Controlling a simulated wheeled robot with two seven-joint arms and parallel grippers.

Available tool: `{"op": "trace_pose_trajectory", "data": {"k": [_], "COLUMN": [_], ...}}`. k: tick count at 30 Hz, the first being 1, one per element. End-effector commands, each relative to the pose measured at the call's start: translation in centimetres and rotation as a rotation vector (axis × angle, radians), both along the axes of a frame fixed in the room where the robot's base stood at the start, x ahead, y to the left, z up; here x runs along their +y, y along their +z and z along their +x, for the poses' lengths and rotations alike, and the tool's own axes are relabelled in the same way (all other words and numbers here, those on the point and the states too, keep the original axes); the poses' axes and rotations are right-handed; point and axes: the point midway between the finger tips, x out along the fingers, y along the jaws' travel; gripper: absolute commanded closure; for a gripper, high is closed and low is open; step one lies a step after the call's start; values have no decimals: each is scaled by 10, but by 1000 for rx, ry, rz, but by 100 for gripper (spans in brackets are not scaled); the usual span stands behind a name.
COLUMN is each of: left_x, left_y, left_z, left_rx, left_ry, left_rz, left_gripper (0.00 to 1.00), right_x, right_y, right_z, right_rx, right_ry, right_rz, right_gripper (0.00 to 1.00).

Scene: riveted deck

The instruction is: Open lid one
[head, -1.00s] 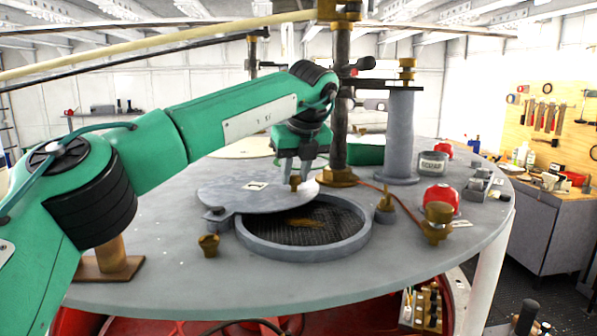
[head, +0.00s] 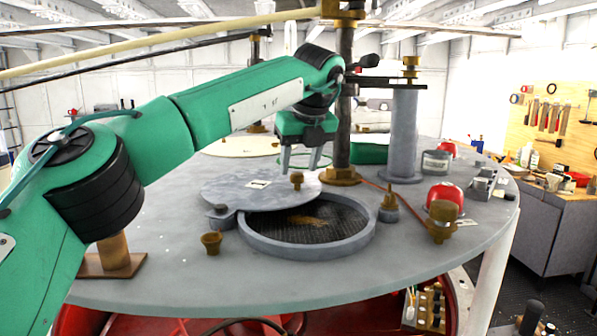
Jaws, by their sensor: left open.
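Lid one looks to be the flat grey round lid (head: 238,191) with a small brass knob (head: 297,179) near its right edge and a small white label. It is swung to the left of a round grey-rimmed opening (head: 245,240), still overlapping its back left part. A dark mesh (head: 318,226) with a brownish patch shows inside. My left gripper (head: 300,170) points down above and behind the knob, fingers apart and seemingly empty. My right gripper is not in the view.
A dark post on a brass base (head: 341,176) stands just right of my left gripper. A grey column (head: 404,135), a red dome (head: 444,194) and brass fittings (head: 441,222) stand to the right. A brass cup (head: 211,242) sits in front of the lid. The front deck is clear.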

Motion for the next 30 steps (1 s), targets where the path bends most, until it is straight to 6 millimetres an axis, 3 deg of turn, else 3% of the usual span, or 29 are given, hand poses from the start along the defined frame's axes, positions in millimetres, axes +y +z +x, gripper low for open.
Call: {"op": "trace_pose_trajectory", "data": {"k": [9,15,28,30], "left_x": [-11,-15,-16,-16], "left_y": [69,97,106,106], "left_z": [-27,-38,-41,-42], "left_rx": [-3,-2,0,-1], "left_ry": [1,0,0,-1], "left_rz": [-2,0,0,1], "left_gripper": [52,52,52,66], "right_x": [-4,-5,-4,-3], "right_y": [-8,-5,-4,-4], "right_z": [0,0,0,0], "right_rx": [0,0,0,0], "right_ry": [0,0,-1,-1], "right_rz": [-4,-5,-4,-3], "right_gripper": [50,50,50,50]}}
